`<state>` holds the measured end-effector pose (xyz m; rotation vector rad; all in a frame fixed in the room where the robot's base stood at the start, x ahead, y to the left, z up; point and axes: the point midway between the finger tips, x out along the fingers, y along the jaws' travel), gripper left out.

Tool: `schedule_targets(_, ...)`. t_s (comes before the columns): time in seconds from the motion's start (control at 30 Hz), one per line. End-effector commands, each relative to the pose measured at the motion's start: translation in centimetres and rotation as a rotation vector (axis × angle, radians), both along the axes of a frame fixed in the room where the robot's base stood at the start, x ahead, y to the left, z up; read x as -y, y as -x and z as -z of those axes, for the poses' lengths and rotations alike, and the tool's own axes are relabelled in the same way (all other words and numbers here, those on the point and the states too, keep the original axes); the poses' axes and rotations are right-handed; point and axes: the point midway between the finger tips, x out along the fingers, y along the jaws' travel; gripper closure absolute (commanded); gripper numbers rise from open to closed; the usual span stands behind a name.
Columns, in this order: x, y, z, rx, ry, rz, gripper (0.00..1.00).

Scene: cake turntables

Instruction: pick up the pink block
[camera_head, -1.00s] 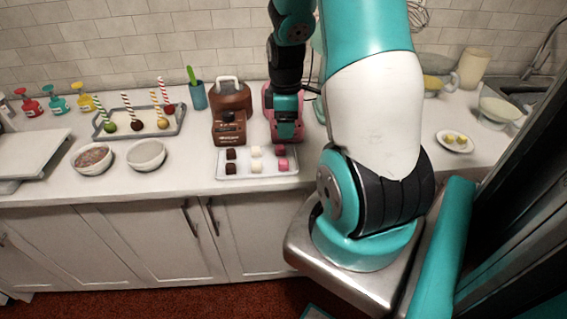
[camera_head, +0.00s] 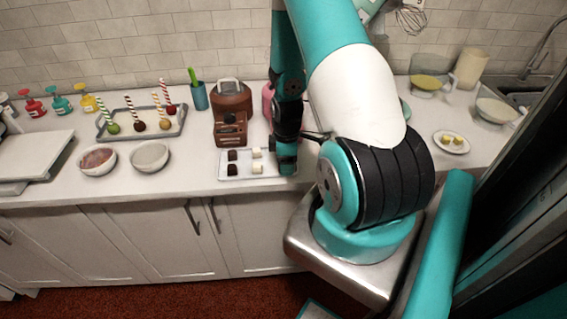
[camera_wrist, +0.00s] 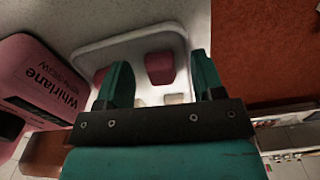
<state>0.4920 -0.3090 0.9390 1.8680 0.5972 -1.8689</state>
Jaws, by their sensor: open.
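Two pink blocks lie on the white tray (camera_head: 244,174) in the wrist view. One pink block (camera_wrist: 160,70) shows between my fingers, ahead of them. The other pink block (camera_wrist: 100,76) is to the left, partly behind the left finger. My gripper (camera_wrist: 160,61) is open, with teal fingers, and nothing is held. In the head view my gripper (camera_head: 287,166) is low over the right end of the tray, and my arm hides the pink blocks there. I cannot tell how high the fingertips are above the blocks.
Dark brown blocks (camera_head: 232,168) and white blocks (camera_head: 257,168) share the tray. A pink machine (camera_wrist: 38,80) stands close on the left in the wrist view. A brown machine (camera_head: 231,127) stands behind the tray. Bowls (camera_head: 150,156) are to the left.

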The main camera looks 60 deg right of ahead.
Motion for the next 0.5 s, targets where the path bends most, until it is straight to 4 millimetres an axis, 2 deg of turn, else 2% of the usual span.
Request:
schedule_targets(0.23,0.02,-0.03,0.13,0.001,0.001,0.000,0.41)
schedule_targets(0.43,0.01,-0.02,0.11,0.001,0.001,0.000,0.87)
schedule_targets(0.47,0.01,-0.02,0.11,0.001,0.001,0.000,0.91)
schedule_targets(0.5,0.01,-0.02,0.11,0.001,0.001,0.000,0.92)
